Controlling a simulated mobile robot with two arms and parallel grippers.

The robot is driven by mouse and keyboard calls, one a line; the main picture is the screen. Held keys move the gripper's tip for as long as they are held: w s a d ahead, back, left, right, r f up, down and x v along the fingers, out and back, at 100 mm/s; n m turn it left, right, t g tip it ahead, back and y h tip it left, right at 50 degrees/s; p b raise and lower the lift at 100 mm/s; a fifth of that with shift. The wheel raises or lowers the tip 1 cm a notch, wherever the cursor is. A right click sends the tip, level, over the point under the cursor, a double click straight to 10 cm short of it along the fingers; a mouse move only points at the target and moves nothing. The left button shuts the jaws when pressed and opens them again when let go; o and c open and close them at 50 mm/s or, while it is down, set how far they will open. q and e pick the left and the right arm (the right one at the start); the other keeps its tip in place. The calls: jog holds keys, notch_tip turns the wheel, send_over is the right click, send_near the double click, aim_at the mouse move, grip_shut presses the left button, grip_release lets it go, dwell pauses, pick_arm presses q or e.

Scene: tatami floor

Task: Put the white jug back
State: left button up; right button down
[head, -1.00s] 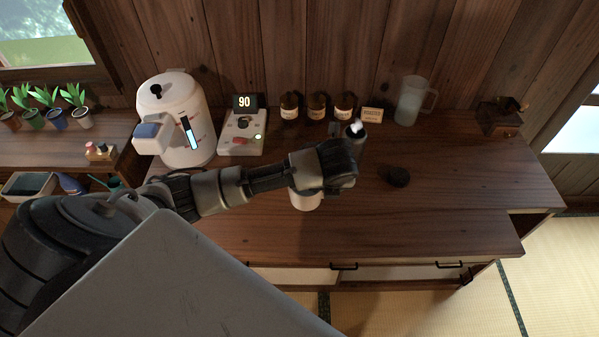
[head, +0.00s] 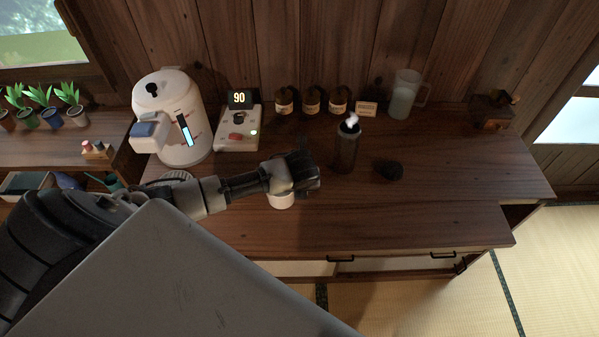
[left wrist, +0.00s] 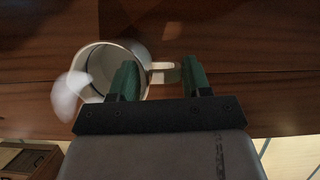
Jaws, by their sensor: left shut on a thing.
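The white jug (head: 281,201) shows in the head view as a small white body below my left gripper (head: 306,178), which hides most of it. In the left wrist view, the jug (left wrist: 92,62) has a round open mouth, and its handle (left wrist: 163,72) reaches between the fingers of my left gripper (left wrist: 160,80). The gripper is shut on the handle. I cannot tell whether the jug's base touches the wooden counter (head: 420,215). A whitish blurred shape covers part of the jug's left side. My right gripper is not in view.
A white kettle (head: 172,115) and a control box reading 90 (head: 237,130) stand at back left. Brown jars (head: 311,103), a small sign (head: 366,109) and a frosted pitcher (head: 405,95) line the back. A dark bottle (head: 346,150) and dark round object (head: 388,169) stand right of my gripper.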

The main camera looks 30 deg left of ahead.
pick_arm(q)
jog(key=o, duration=1.3)
jog(key=shift+f, duration=0.1)
jog(key=shift+c, duration=0.2)
jog(key=v, duration=1.2)
jog(key=shift+r, duration=0.2)
